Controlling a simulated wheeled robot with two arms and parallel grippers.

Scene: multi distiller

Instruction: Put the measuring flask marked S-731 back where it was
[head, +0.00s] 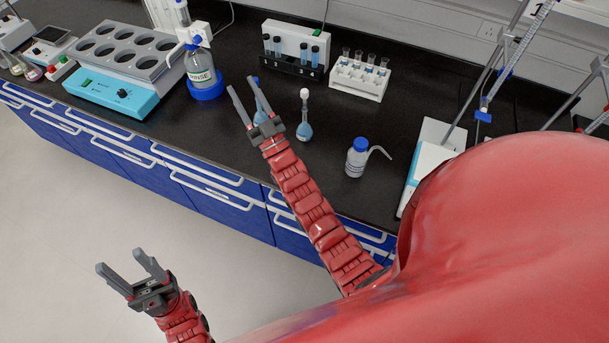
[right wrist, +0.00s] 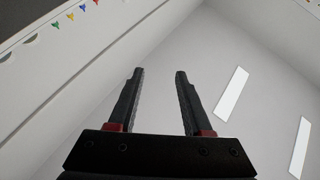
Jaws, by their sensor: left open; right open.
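A measuring flask (head: 304,129) with blue liquid and a white stopper stands upright on the black bench. Another blue flask (head: 261,117) is partly hidden behind my right gripper. No marking S-731 is readable on either, so I cannot tell which one it is. My right gripper (head: 241,85) is open above the bench in front of the partly hidden flask, its fingers pointing up; I cannot tell whether they touch it. In the right wrist view its open jaws (right wrist: 154,73) are empty against wall and ceiling. My left gripper (head: 119,260) is open and empty over the floor.
Tube racks (head: 360,80) (head: 297,47) stand at the back. A wash bottle (head: 356,158) is right of the flasks, near a stand base (head: 430,150). Bare bench lies between them.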

